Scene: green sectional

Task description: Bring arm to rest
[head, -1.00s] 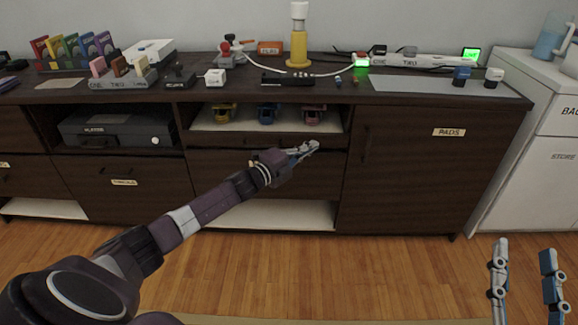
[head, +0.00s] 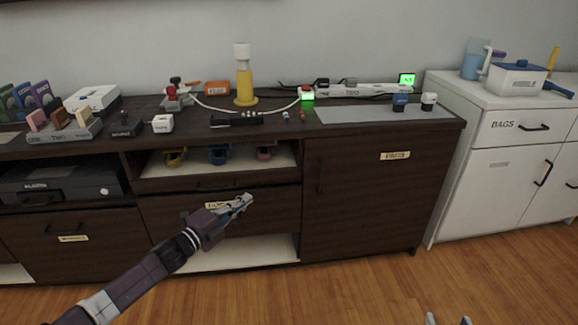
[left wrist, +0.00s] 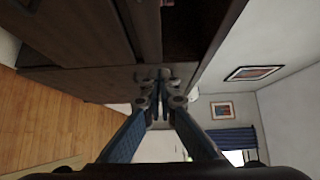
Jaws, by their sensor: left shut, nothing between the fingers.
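My left gripper (head: 238,204) is shut and empty. It hangs in front of the dark sideboard's drawer, below the open shelf, with its arm coming in from the lower left. In the left wrist view its two fingers (left wrist: 162,95) meet at the tips, with dark furniture behind them. My right gripper (head: 448,319) shows only as two fingertips at the bottom edge, apart, with nothing seen between them; the rest is cut off.
The dark sideboard (head: 350,215) carries a yellow bottle-like object (head: 244,80), a power strip (head: 360,91) and a grey mat (head: 360,114). A white cabinet (head: 500,165) stands at right. The wooden floor (head: 350,290) in front is clear.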

